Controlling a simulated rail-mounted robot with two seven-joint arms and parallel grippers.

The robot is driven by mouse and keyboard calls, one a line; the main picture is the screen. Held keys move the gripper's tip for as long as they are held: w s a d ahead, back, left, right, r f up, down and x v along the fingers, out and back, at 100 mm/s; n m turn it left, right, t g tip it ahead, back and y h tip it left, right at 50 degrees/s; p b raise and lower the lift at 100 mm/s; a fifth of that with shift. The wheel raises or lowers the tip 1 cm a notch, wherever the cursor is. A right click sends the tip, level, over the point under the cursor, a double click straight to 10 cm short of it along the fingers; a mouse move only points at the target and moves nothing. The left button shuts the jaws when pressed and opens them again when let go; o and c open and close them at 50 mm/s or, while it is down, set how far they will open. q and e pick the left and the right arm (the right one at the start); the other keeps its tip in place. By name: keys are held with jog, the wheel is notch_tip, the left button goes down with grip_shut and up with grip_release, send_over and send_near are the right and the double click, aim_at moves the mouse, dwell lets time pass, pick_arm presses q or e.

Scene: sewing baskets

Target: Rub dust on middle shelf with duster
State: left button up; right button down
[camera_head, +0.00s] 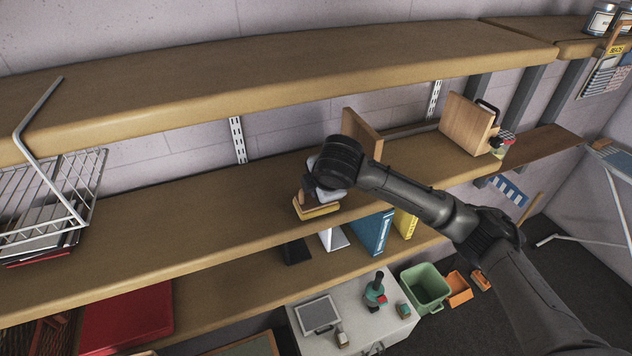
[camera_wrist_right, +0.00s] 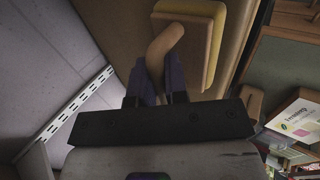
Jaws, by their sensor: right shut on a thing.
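The middle shelf (camera_head: 190,215) is a long wooden board running across the head view. My right gripper (camera_wrist_right: 165,88) is shut on the curved wooden handle of a duster (camera_wrist_right: 207,40) with a yellow pad. In the head view the duster (camera_head: 318,210) is near the front edge of the middle shelf, partly hidden by my right gripper. I cannot tell whether its pad touches the wood. No dust can be made out on the visible part of the shelf. My left gripper is not in view.
The top shelf (camera_head: 270,75) overhangs at the back. A wooden board (camera_head: 362,132) stands behind my right gripper, and another (camera_head: 467,123) stands further right. A wire basket (camera_head: 85,170) is at the left. The middle shelf is bare between the basket and the duster.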

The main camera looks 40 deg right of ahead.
aim_at(302, 201)
jog(key=shift+s+a, duration=0.15)
jog(key=shift+s, duration=0.4)
jog(key=shift+s+a, duration=0.15)
jog(key=shift+s, duration=0.4)
jog(key=shift+w+a+f, duration=0.1)
jog(key=shift+w+a, duration=0.1)
jog(key=shift+a, duration=0.3)
jog(key=shift+w+a+f, duration=0.1)
jog(key=shift+w+a, duration=0.05)
jog(key=shift+a, duration=0.35)
jog(key=shift+w+d+r, duration=0.1)
jog(key=shift+w+d, duration=0.2)
jog(key=shift+w, duration=0.8)
jog(key=shift+w+d+r, duration=0.1)
jog(key=shift+w+d, duration=0.15)
jog(key=shift+w, duration=0.8)
jog(key=shift+w+d+r, duration=0.1)
jog(key=shift+w+d, duration=0.2)
jog(key=shift+w, duration=0.8)
